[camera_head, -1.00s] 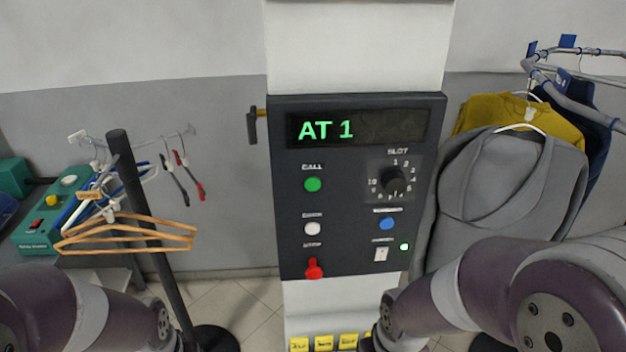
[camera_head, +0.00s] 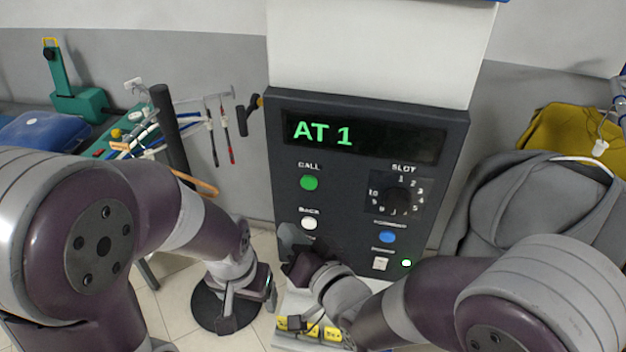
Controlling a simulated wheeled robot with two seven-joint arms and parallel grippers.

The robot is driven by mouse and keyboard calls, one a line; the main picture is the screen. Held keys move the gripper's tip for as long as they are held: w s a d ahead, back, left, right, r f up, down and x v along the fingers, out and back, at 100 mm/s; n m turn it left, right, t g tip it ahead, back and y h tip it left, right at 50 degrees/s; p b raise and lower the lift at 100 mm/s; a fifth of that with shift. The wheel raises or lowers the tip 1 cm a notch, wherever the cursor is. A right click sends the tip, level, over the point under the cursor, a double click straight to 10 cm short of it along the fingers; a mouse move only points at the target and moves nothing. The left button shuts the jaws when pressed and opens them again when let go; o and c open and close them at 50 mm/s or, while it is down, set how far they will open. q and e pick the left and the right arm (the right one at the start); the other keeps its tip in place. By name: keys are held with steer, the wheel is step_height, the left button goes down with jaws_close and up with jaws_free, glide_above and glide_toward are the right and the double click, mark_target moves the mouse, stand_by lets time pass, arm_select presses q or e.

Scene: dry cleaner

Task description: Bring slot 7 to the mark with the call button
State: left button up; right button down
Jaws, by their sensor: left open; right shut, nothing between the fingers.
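The dark control panel (camera_head: 350,230) is on a white column, its display (camera_head: 362,138) reading "AT 1" in green. The green CALL button (camera_head: 308,183) is at left, above a white button (camera_head: 309,223). The SLOT dial (camera_head: 398,200) is at right; its pointer setting is too dark to read. A blue button (camera_head: 386,237), a small switch (camera_head: 380,264) and a lit green lamp (camera_head: 406,263) sit below it. My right gripper (camera_head: 293,243) is shut and empty before the panel's lower left, below the white button, hiding the red knob. My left gripper (camera_head: 250,308) is open, low, left of the column.
A grey garment (camera_head: 530,200) and a yellow one (camera_head: 570,125) hang at right. Yellow labels (camera_head: 332,334) are low on the column.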

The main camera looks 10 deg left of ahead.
mark_target(309, 183)
arm_select(q)
steer(key=shift+w+d, duration=0.1)
steer(key=shift+d, duration=0.15)
arm_select(e)
steer(key=w, duration=0.6)
steer(key=w+d, duration=0.1)
steer(key=w, duration=0.2)
arm_select(q)
steer(key=shift+d, duration=0.15)
arm_select(e)
steer(key=shift+w+d, duration=0.1)
stand_by(0.4)
arm_select(q)
steer(key=shift+f, duration=0.15)
arm_select(e)
steer(key=shift+w, duration=0.1)
stand_by(1.1)
arm_select(q)
steer(key=shift+f, duration=0.1)
arm_select(e)
steer(key=shift+w, duration=0.35)
